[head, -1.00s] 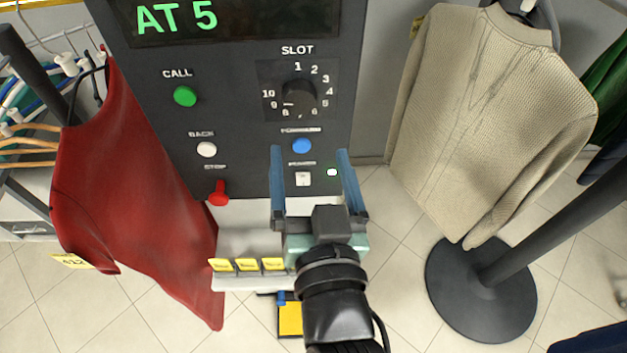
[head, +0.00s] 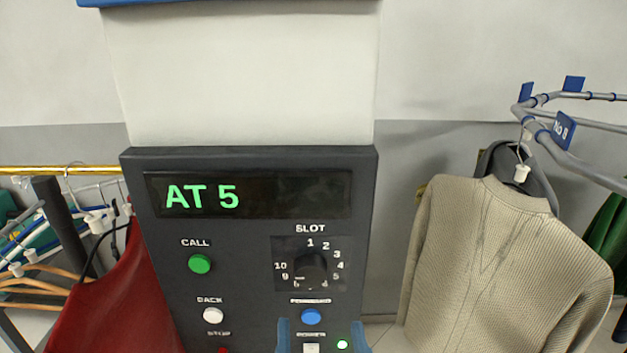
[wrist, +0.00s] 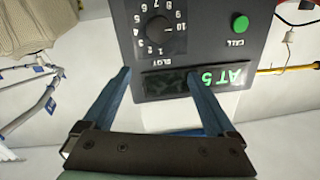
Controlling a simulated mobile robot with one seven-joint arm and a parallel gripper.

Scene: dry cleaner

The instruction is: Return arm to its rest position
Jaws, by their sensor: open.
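My gripper (head: 324,340) shows at the bottom edge of the head view, with only its blue fingertips visible in front of the lower panel. In the wrist view my gripper (wrist: 160,90) has its two blue fingers wide apart with nothing between them. The dark control panel (head: 260,195) stands ahead, its display (head: 250,196) reading "AT 5" in green. It appears turned over in the wrist view (wrist: 200,40). The rest of my arm is out of the head view.
A beige sweater (head: 495,255) hangs at right below a grey conveyor rail (head: 575,150) with blue tags. A red garment (head: 115,300) and several hangers (head: 35,270) are at left on a brass-coloured rail (head: 40,170).

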